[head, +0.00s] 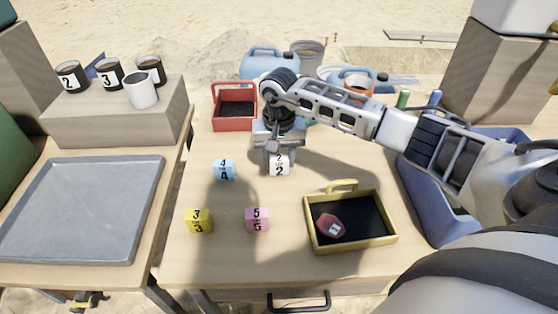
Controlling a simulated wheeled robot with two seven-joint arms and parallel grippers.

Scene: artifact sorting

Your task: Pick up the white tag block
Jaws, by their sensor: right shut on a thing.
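The white tag block (279,166), marked with a 2, is near the middle of the wooden table. My right gripper (278,155) points down at it, with its fingers around the block's upper part, and is shut on it. Whether the block touches the table or is slightly raised I cannot tell. My left gripper is not in view.
A blue tag block (225,171), a yellow one (199,221) and a pink one (257,219) stand nearby. A yellow tray (310,237) holding a dark red piece (331,227) is at the right front. A red tray (235,124) stands behind. A grey tray (75,258) lies on the left table.

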